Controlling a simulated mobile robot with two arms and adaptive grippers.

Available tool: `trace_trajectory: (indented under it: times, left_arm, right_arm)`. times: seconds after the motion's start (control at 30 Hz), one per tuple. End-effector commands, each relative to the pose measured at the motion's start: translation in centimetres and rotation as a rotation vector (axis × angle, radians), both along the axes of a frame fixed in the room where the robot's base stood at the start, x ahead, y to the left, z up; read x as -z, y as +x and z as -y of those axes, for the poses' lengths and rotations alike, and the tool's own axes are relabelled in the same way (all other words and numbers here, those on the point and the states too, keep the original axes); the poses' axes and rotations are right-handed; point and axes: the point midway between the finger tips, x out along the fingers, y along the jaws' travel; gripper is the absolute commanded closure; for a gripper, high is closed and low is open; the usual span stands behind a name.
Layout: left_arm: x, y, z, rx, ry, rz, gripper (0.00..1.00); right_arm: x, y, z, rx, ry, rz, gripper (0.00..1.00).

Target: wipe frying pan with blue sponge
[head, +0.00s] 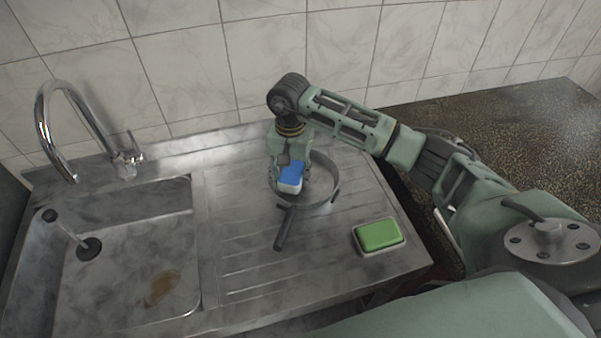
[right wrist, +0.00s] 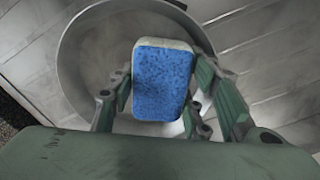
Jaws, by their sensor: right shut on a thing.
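The frying pan (head: 322,203) lies on the ribbed drainboard, its dark handle (head: 285,228) pointing toward the front left. My right gripper (head: 291,176) is over the left part of the pan and is shut on the blue sponge (head: 292,174), which has a white layer underneath. In the right wrist view the sponge (right wrist: 163,82) sits between the fingers, in front of the round pan (right wrist: 78,62). I cannot tell whether the sponge touches the pan's inner surface. My left gripper is not in view.
A green sponge or soap in a white dish (head: 378,237) sits on the drainboard's right. The sink basin (head: 130,255), with a brown stain and a plunger-like stopper, is at left below the curved faucet (head: 75,110). A dark speckled counter (head: 500,125) is at right. The front drainboard is clear.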

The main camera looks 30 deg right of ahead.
Motion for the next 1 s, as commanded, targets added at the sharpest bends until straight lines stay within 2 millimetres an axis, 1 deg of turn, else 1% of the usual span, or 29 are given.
trace_trajectory:
  times: [0.03,0.13,0.37,0.47,0.8,1.0]
  left_arm:
    - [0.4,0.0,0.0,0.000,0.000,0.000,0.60]
    - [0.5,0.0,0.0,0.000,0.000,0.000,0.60]
    - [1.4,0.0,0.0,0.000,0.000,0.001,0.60]
    - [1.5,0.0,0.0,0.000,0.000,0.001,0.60]
    - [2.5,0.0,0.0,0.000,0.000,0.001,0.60]
    - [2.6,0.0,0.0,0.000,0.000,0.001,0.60]
  right_arm:
    - [0.2,0.2,-0.5,0.000,0.000,0.001,0.76]
    - [0.1,0.3,-1.0,0.000,-0.001,0.001,0.76]
    - [0.5,0.3,-1.0,0.001,-0.001,0.001,0.76]
    - [0.4,0.2,-0.6,0.002,-0.001,0.000,0.76]
    - [0.6,-0.5,2.3,0.003,-0.002,-0.001,0.76]
    - [0.5,-0.7,2.8,0.000,-0.001,0.000,0.76]
